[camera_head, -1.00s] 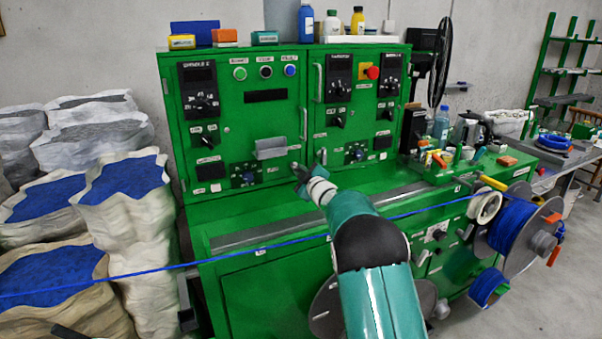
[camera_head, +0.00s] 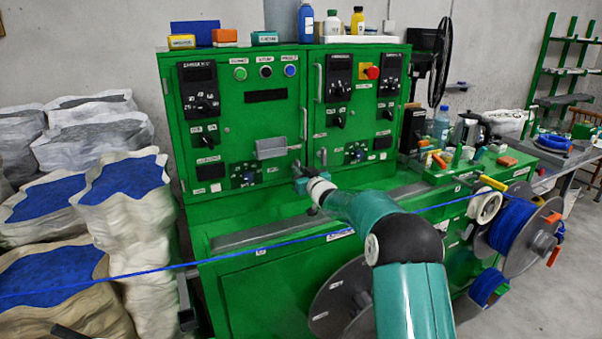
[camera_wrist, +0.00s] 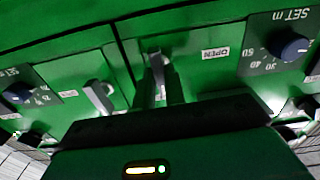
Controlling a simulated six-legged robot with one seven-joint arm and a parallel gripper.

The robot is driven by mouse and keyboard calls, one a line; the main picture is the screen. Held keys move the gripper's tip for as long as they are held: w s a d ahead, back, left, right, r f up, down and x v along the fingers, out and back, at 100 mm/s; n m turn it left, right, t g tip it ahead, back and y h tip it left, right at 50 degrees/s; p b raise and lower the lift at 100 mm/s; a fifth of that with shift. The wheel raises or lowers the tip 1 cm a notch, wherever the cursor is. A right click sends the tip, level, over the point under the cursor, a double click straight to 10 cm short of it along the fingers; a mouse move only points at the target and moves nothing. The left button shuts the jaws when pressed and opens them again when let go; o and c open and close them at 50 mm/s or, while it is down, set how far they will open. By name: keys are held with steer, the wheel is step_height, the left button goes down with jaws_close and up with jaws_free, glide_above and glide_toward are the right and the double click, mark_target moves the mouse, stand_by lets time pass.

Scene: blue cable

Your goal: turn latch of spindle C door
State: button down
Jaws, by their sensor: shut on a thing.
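The green cabinet's left door (camera_head: 225,120) carries a label that I read as a spindle label, its letter unclear. The small metal latch (camera_wrist: 157,62) is at that door's inner edge, near the gap between the two doors. In the wrist view, my gripper (camera_wrist: 160,88) is shut on this latch, its two fingers along the latch's sides. The OPEN label (camera_wrist: 215,53) is beside it. In the head view, my gripper (camera_head: 299,176) is at the door's lower right corner and hides most of the latch. Both doors look closed.
The neighbouring door's latch (camera_wrist: 98,96) and dial knobs (camera_wrist: 290,45) are close to my fingers. A grey box (camera_head: 270,148) and a vertical handle (camera_head: 304,125) stick out above. A blue cable (camera_head: 130,274) runs across in front, passing my arm.

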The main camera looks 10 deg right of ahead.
steer(key=shift+m, duration=0.3)
steer(key=c, duration=1.5)
jaws_free()
steer(key=shift+o, duration=0.2)
steer(key=shift+s, duration=0.1)
steer(key=v, duration=1.3)
steer(key=shift+s, duration=0.35)
steer(key=shift+d, duration=0.1)
